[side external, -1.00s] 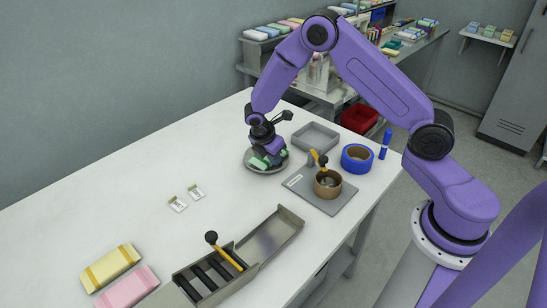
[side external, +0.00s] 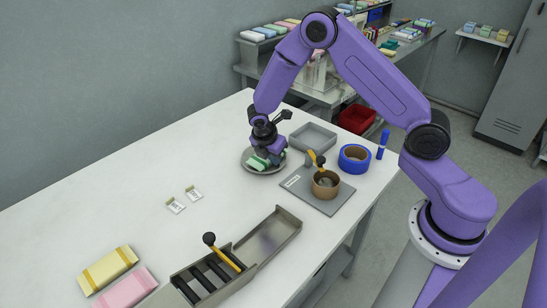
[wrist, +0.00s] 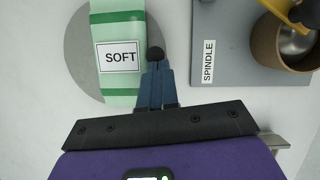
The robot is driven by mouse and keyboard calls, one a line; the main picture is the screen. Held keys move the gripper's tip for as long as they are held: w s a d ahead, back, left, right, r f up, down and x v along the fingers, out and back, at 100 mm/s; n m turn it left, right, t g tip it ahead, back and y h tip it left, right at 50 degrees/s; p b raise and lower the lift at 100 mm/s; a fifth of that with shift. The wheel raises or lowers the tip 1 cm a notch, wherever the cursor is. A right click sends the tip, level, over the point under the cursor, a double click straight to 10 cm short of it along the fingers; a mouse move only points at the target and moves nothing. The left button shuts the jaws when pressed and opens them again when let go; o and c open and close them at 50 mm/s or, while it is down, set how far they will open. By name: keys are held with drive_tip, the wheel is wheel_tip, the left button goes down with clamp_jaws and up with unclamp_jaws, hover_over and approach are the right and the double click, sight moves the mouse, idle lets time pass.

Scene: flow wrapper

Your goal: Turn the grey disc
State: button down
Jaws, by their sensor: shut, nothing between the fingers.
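The grey disc (side external: 248,167) lies flat near the far edge of the white table, and its left part shows in the wrist view (wrist: 76,55). A green pack labelled SOFT (side external: 258,162) rests on the disc; it also shows in the wrist view (wrist: 120,80). My gripper (side external: 268,150) is low over the disc, beside the pack. In the wrist view my blue fingers (wrist: 156,75) are together, to the right of the pack near the disc's right edge. A round black knob (wrist: 155,53) shows at their tips; I cannot tell whether they touch it.
A grey plate marked SPINDLE (side external: 313,197) carries a brown cup (side external: 327,184) with a yellow handle. A grey tray (side external: 313,136), blue ring (side external: 355,158) and blue marker (side external: 383,143) stand nearby. The metal chute (side external: 270,242) lies in front.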

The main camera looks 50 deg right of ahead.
sight(283, 158)
drive_tip(key=shift+s+d+n, duration=0.1)
drive_tip(key=shift+d+n, duration=0.2)
drive_tip(key=shift+n, duration=0.2)
drive_tip(key=shift+s+d+n+t, duration=0.15)
drive_tip(key=shift+d+n+t, duration=0.5)
drive_tip(key=shift+n, duration=0.45)
drive_tip(key=shift+d+n+t+y, duration=0.35)
drive_tip(key=shift+d+n+y, duration=0.05)
drive_tip(key=shift+n, duration=0.8)
drive_tip(key=shift+w+d+n+t+y, duration=0.15)
drive_tip(key=shift+d+n+t+y, duration=0.15)
drive_tip(key=shift+d+n, duration=0.55)
drive_tip(key=shift+w+d+n+t+y, duration=0.1)
drive_tip(key=shift+d+n+t+y, duration=0.2)
drive_tip(key=shift+n, duration=0.85)
drive_tip(key=shift+w+d+n+t+y, duration=0.1)
drive_tip(key=shift+w+d+n+y, duration=0.3)
drive_tip(key=shift+n, duration=0.45)
drive_tip(key=shift+w+d+n+t+y, duration=0.1)
drive_tip(key=shift+w+d+n+y, duration=0.1)
drive_tip(key=shift+d+n, duration=0.5)
drive_tip(key=shift+w+d+n+t+y, duration=0.1)
drive_tip(key=shift+w+d+n+y, duration=0.2)
drive_tip(key=shift+n, duration=0.65)
drive_tip(key=shift+w+d+n+y, duration=0.25)
drive_tip(key=shift+w+n, duration=0.1)
drive_tip(key=shift+n, duration=0.35)
drive_tip(key=shift+w+d+n+y, duration=0.25)
drive_tip(key=shift+w+n, duration=0.1)
drive_tip(key=shift+n, duration=0.35)
